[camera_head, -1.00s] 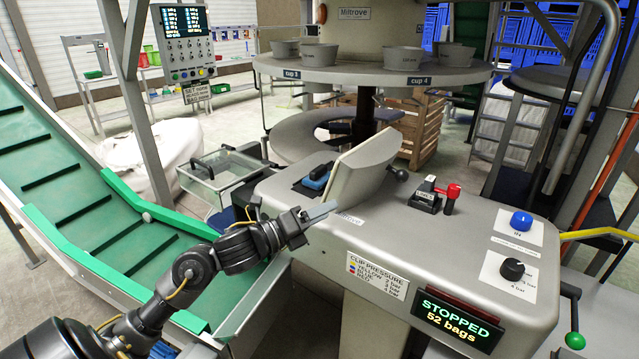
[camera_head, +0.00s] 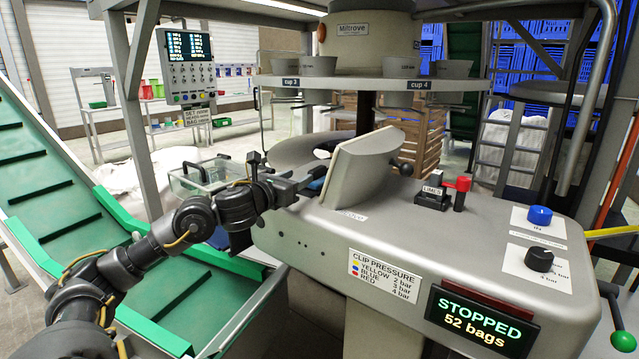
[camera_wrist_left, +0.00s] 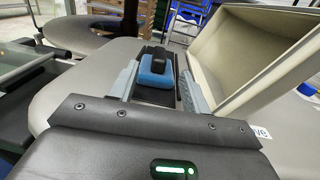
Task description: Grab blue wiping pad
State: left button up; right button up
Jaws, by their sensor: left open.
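The blue wiping pad (camera_wrist_left: 155,68) has a black top grip and lies on a dark base on the grey machine top. In the head view only a bit of the pad (camera_head: 317,184) shows, partly hidden by my left gripper (camera_head: 298,183) and the raised cover. In the wrist view my left gripper (camera_wrist_left: 159,72) is open, with a grey finger on each side of the pad. The pad is toward the fingertips; I cannot tell whether either finger touches it. My right gripper is not in view.
The raised beige cover (camera_head: 362,170) stands close to the right of my left gripper. The red-handled block (camera_head: 460,187), blue button (camera_head: 539,215) and black knob (camera_head: 540,259) sit farther right. A clear bin (camera_head: 200,178) is behind left; the green conveyor (camera_head: 60,225) runs along the left.

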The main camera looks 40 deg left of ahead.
aim_at(317, 168)
pick_arm(q)
jog(key=w, duration=0.5)
jog(key=shift+a+p, duration=0.15)
jog(key=shift+p, duration=0.2)
jog(key=w, duration=0.4)
jog(key=shift+w+a+f+p, duration=0.2)
jog(key=shift+w+a+p, duration=0.1)
jog(key=shift+w, duration=0.3)
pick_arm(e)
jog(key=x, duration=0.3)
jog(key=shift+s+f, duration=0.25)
pick_arm(q)
jog(key=shift+c, duration=0.2)
grip_shut()
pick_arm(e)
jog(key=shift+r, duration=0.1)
